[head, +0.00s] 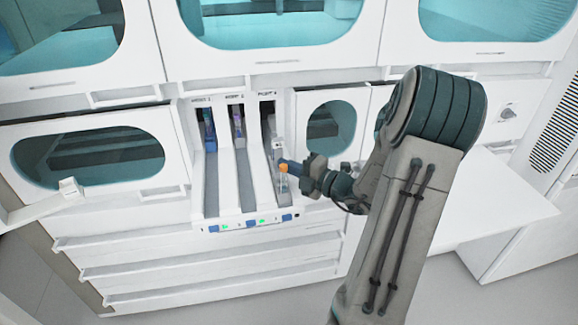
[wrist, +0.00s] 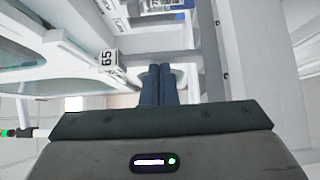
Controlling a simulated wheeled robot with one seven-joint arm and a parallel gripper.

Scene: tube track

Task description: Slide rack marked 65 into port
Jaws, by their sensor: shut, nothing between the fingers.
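The rack marked 65 shows in the wrist view by its white end with the black label "65" (wrist: 107,58), left of my fingertips. In the head view a pale upright piece (head: 277,145) in the right-hand lane appears to be its end; most of the rack is hidden. The port is a white three-lane track unit (head: 243,190) in the cabinet front. My gripper (head: 284,168) is at the right-hand lane, just in front of that piece. In the wrist view my fingers (wrist: 157,84) are together with nothing between them. Whether they touch the rack I cannot tell.
Racks stand deep in the left lane (head: 210,130) and middle lane (head: 238,124); the front of both lanes is bare. Cabinet doors with teal windows (head: 88,157) flank the unit. A white shelf (head: 495,198) juts out at right. White drawers (head: 210,270) lie below.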

